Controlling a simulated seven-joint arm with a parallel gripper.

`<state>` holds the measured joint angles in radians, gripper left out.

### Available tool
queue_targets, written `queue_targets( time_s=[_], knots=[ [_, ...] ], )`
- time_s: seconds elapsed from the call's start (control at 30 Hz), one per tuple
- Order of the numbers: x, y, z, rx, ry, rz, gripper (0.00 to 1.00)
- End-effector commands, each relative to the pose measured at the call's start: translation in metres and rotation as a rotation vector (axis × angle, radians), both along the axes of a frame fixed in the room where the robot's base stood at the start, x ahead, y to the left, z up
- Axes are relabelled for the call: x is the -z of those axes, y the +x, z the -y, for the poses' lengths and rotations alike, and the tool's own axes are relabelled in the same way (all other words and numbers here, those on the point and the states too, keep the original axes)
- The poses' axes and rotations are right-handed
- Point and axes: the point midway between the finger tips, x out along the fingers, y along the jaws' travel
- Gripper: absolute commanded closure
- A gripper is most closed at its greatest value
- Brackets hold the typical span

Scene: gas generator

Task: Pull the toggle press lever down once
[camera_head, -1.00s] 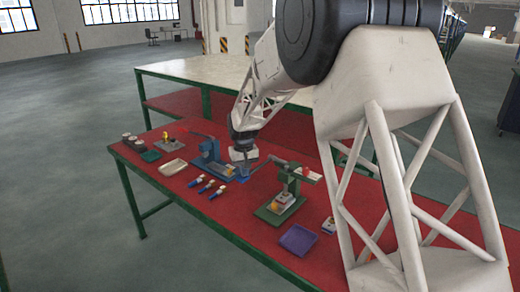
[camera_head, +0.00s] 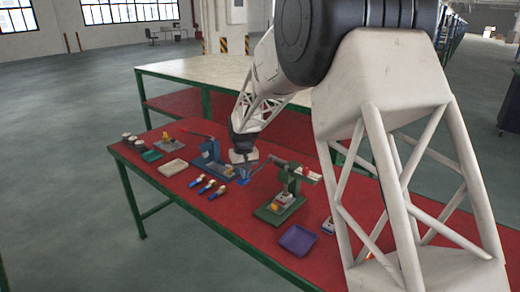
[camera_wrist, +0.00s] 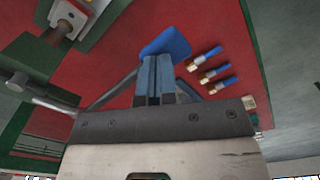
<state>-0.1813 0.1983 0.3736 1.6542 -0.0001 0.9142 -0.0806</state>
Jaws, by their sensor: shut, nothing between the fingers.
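The green press (camera_head: 287,187), with a grey rod on its upper part, stands on the red table right of my gripper (camera_head: 241,180). It also shows at the upper left of the wrist view (camera_wrist: 72,20). A grey rod (camera_wrist: 112,90) runs from the press side toward my shut, empty gripper (camera_wrist: 157,60). A bright blue rounded piece (camera_wrist: 166,42) shows just beyond the fingertips; I cannot tell whether it joins the rod or touches the fingers. A blue press (camera_head: 208,158) with a red lever stands left of my gripper.
Several blue-handled brushes (camera_head: 206,187) lie in front of my gripper. A purple tray (camera_head: 297,240) sits near the front edge, and a cream tray (camera_head: 172,168) lies left. Small parts stand at the far left. A white-topped table (camera_head: 205,70) stands behind.

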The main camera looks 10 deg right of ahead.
Motion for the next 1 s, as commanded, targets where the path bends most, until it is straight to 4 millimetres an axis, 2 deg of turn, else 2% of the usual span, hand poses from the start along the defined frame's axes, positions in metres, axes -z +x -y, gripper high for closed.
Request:
queue_targets(
  time_s=[0.23,1.0],
  knots=[
    [-0.001,-0.001,0.0,0.0,-0.001,-0.004,1.0],
    [-0.036,0.0,0.0,0.0,0.0,0.0,1.0]
  ],
)
